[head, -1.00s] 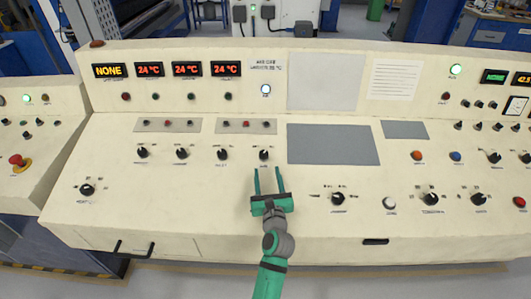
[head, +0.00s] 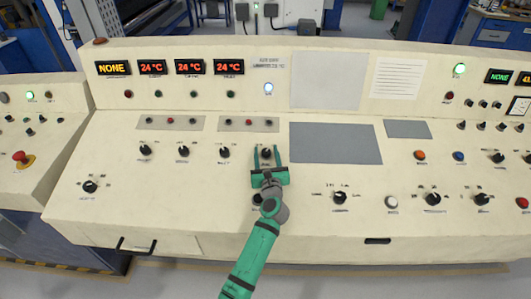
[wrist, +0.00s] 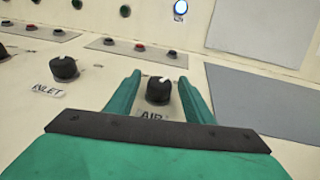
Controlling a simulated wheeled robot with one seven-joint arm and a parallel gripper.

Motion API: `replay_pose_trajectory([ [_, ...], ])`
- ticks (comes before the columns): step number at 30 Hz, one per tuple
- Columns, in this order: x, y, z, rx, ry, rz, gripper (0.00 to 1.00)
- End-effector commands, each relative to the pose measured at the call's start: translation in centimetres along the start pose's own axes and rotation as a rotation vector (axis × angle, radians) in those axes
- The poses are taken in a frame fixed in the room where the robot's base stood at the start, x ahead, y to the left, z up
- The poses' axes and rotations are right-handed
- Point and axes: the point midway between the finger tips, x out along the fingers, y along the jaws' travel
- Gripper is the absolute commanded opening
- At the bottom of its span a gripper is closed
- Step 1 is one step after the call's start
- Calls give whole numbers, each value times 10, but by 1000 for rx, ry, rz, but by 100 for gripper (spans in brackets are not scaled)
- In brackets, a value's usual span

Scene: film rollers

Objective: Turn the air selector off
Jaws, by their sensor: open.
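The air selector (wrist: 158,91) is a black knob with a white pointer mark, above a label reading AIR in the wrist view. Its pointer points up and slightly right there. In the head view the selector (head: 266,154) stands on the sloped cream panel, between the fingertips of my gripper (head: 266,150). My gripper is open, with one green finger on each side of the knob. In the wrist view the fingers (wrist: 160,92) appear apart from the knob; whether either touches it I cannot tell.
The INLET knob (wrist: 64,68) stands left of my gripper, and more black knobs (head: 183,151) line the row. A grey plate (head: 336,143) lies just to the right. A white lamp (head: 268,88) glows above the selector. A dark knob (head: 257,199) shows beside my wrist.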

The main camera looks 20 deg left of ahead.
Motion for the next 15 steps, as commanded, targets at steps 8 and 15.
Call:
replay_pose_trajectory([
  [8,5,1,0,-1,0,1,48],
  [15,5,3,0,-1,0,4,14],
])
